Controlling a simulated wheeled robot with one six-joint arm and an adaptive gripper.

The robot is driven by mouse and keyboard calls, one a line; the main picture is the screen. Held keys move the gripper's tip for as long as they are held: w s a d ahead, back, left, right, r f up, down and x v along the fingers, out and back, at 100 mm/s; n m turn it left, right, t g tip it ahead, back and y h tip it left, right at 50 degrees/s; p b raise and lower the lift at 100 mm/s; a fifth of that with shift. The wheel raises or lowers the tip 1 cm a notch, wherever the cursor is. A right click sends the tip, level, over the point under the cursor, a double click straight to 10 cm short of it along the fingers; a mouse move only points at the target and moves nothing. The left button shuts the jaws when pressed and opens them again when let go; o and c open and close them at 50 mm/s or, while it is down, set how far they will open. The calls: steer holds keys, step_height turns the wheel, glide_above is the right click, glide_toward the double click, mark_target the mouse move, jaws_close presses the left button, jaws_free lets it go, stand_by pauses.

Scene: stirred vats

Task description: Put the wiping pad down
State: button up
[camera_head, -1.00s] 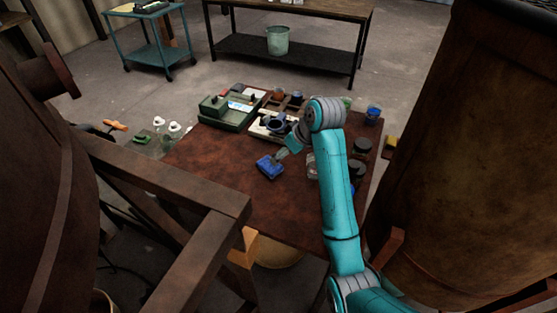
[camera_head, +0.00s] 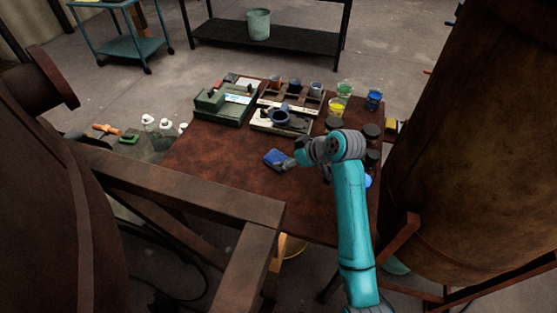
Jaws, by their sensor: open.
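The wiping pad is the blue block (camera_head: 275,158) on the brown table (camera_head: 215,155), left of my arm. It appears to lie flat on the tabletop. My gripper (camera_head: 291,163) is at the pad's right end, small and partly hidden by my wrist. It is open. I cannot tell whether its fingers still touch the pad.
A green box (camera_head: 222,107) and a pale tray with a dark round piece (camera_head: 281,118) stand behind the pad. Yellow (camera_head: 337,105), green and blue cups and several dark-lidded jars line the right side. A brown beam crosses in front at left. The table's left part is clear.

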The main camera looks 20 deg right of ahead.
mark_target(279, 159)
steer(key=shift+d+x, duration=0.15)
steer(key=shift+x, duration=1.35)
steer(key=shift+d+x, duration=0.1)
steer(key=shift+x, duration=1.35)
steer(key=shift+f, duration=0.1)
steer(key=c, duration=1.1)
